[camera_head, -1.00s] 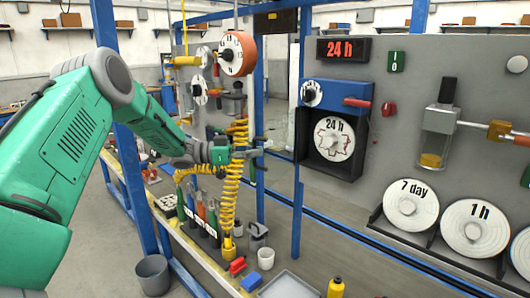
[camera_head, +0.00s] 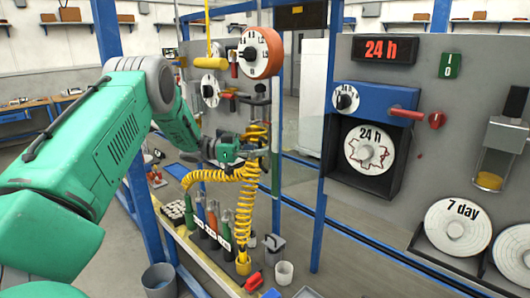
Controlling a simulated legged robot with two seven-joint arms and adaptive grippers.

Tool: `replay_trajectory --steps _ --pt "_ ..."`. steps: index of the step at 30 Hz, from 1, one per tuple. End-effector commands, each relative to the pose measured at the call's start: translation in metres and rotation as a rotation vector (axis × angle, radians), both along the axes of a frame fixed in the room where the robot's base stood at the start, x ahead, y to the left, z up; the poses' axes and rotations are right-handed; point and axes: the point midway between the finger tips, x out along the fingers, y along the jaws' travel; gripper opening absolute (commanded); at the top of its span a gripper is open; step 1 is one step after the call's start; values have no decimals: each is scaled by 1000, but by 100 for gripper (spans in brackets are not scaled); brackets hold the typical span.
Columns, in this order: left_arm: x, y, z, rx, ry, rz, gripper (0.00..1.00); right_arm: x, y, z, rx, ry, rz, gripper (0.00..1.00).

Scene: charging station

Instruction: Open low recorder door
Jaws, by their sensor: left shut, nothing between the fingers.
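The recorder (camera_head: 396,176) is a black box on the grey panel at the right, with a white "24 h" disc (camera_head: 369,150) facing out. Above the disc is a blue part (camera_head: 374,97) with a black-and-white dial (camera_head: 345,99) and a red handle (camera_head: 405,113) sticking out to the right. I cannot tell which part is the door. My left gripper (camera_head: 262,151) is shut and empty, left of the recorder and apart from it, in front of the coiled yellow hose. My right gripper is out of view.
A red "24 h" display (camera_head: 387,50) and a green switch (camera_head: 450,66) sit above. A glass cylinder (camera_head: 496,150) and a "7 day" disc (camera_head: 458,228) are at the right. A blue post (camera_head: 326,170) stands between my gripper and the recorder. The yellow hose (camera_head: 247,190) hangs close to the gripper.

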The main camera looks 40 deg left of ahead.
Motion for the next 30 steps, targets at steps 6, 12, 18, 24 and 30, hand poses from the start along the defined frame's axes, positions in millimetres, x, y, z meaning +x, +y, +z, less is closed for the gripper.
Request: replay_trajectory --steps 6,12,18,24,30 --pt "-2 3 1 -3 -2 4 0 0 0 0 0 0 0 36" --pt "-2 3 0 -2 -2 4 0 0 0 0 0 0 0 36" --pt "-1 3 0 -2 -2 3 31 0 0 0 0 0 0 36" --pt "2 1 -1 -3 0 2 31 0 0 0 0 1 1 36" --pt "-8 12 1 1 -2 4 31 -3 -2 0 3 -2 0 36"
